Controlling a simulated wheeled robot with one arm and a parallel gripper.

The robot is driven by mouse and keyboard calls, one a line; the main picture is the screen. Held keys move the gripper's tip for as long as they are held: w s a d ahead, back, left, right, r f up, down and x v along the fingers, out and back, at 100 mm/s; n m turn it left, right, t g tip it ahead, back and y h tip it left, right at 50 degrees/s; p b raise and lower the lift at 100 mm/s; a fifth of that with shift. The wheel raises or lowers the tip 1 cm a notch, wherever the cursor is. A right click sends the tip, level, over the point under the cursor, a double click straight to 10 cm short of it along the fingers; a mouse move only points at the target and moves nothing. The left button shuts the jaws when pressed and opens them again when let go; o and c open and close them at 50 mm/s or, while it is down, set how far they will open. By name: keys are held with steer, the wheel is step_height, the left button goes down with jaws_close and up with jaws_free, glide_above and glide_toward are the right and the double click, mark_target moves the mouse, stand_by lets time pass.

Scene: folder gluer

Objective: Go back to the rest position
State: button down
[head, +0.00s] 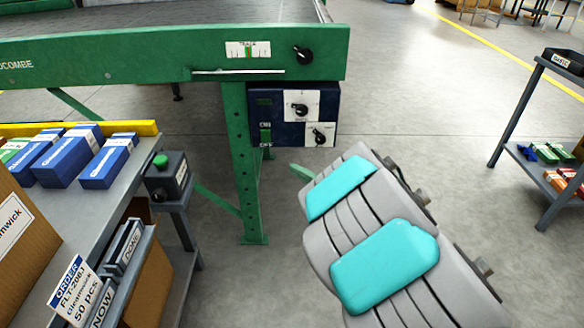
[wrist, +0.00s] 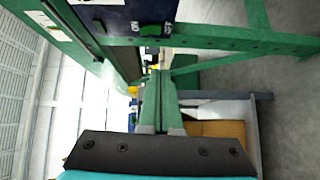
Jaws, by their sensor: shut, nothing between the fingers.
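My gripper (wrist: 160,74) shows in the wrist view as two green fingers side by side above a dark palm bar. The fingers are together with nothing between them. In the head view my grey arm with teal panels reaches in from the lower right. Only a green fingertip (head: 301,173) shows past its far end; the rest of the gripper is hidden behind the arm. The fingertip appears apart from the dark blue control box (head: 268,103) with its black knobs, which hangs under the green machine beam (head: 150,62).
A green post (head: 243,170) stands left of my arm. A grey table (head: 105,205) with blue boxes (head: 62,160) and a small button box (head: 168,177) are at the left. A shelf cart (head: 545,180) stands at the right. Grey floor between is clear.

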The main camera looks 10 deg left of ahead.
stand_by(0.4)
steer(key=w+d+r+m+t+h, duration=0.25)
steer(key=d+m+h, duration=0.35)
steer(key=d, duration=0.5)
steer(key=w+d+r+m+t+h, duration=0.2)
steer(key=w+d+m+h, duration=0.2)
steer(key=d+m+h, duration=0.55)
steer(key=s+d+m+g+h+p, duration=0.1)
steer(key=s+d+m+g+h, duration=0.15)
steer(key=s+d, duration=0.65)
steer(key=s+d+f+m+g, duration=0.1)
steer(key=s+d+m+g, duration=0.2)
steer(key=s, duration=0.3)
steer(key=s+d+f+m+g, duration=0.1)
steer(key=s+d+m+g, duration=0.1)
steer(key=s+d+m, duration=0.3)
steer(key=s+a+m+g+y, duration=0.1)
steer(key=s+a+g, duration=0.3)
steer(key=s, duration=0.8)
steer(key=s+a+m+g+y+p, duration=0.1)
steer(key=s+a, duration=0.4)
steer(key=s, duration=0.8)
steer(key=r+m+g+y, duration=0.1)
steer(key=g, duration=0.1)
steer(key=shift+a+g, duration=0.2)
steer(key=shift+g, duration=0.2)
